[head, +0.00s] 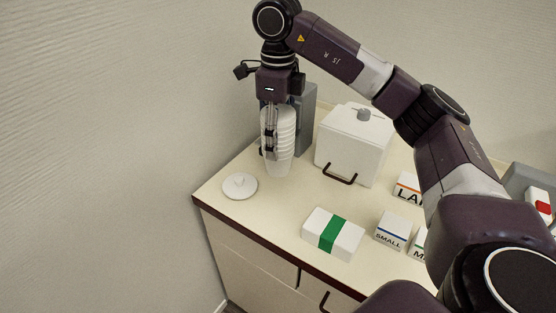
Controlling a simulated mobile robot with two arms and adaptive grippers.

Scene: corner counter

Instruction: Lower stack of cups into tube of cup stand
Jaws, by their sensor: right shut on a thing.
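My right gripper (268,148) comes down from above at the back left of the counter. It is shut on a stack of white cups (286,132), its fingers lying along the stack's near left side. The stack is upright, with several rims showing and a tapered bottom end. A grey upright block (308,122) stands just behind and right of the stack, partly hidden by it and my gripper; it may be the cup stand. I cannot make out a tube, nor whether the stack's lower end is inside anything. My left gripper is out of view.
A white lidded box (352,150) stands close right. A green-banded white box (333,234) and small labelled boxes (393,230) are nearer. The counter's left edge is close.

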